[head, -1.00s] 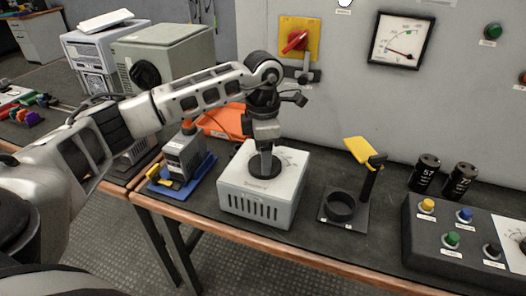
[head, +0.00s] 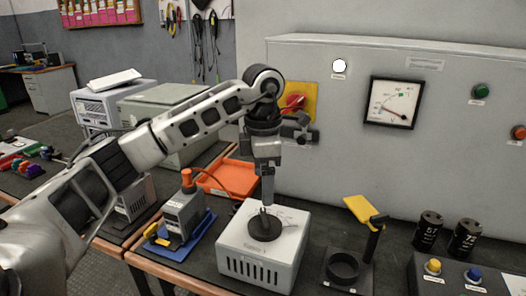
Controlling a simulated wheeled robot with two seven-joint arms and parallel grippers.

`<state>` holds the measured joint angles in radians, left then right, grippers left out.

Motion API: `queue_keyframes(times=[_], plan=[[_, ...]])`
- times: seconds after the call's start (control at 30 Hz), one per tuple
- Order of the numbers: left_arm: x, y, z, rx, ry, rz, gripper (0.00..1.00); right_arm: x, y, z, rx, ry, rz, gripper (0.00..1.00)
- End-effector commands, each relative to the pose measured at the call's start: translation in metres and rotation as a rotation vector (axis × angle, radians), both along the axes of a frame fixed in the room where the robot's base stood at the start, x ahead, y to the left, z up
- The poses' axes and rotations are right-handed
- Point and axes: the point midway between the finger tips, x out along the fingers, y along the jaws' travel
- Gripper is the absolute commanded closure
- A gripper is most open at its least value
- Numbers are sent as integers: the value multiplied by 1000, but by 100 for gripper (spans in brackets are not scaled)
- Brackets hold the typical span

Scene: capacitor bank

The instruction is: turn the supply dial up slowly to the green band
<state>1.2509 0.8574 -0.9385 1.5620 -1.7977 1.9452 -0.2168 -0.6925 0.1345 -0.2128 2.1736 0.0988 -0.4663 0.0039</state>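The supply box (head: 250,262) is a white unit with a vented front, standing on the bench in the head view. Its black round dial (head: 265,226) sits on the top face, with a printed scale partly visible behind it. My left gripper (head: 267,200) points straight down over the dial's middle, its fingertips at or just above the knob's top. The fingers show edge-on, so their gap and any contact are unclear. The panel meter (head: 394,103) has a green band at the top of its scale. Its needle lies toward the lower left, outside that band. My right gripper is not in view.
Two black capacitors (head: 465,238) and a button box (head: 428,284) lie further right. A grey device on a blue tray (head: 184,215) is left. A red switch (head: 292,103) is behind the arm.

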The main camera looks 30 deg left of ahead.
Motion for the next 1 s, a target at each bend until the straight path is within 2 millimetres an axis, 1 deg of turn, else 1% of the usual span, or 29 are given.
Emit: queue_keyframes(times=[0.03, 0.1, 0.23, 0.3, 0.47, 1.0], plan=[[1, 0, 14, 0, -6, 1, 13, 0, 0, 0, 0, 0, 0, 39], [1, 0, 29, 0, -4, 1, 13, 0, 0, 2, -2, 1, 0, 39], [0, 0, 52, 1, -3, 0, 13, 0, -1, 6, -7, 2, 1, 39], [0, 0, 59, 1, -2, 1, 13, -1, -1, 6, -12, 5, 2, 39], [0, 0, 65, 0, 0, 1, 13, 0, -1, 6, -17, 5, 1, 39], [0, 0, 64, -1, 1, 0, 13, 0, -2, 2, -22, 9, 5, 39]])
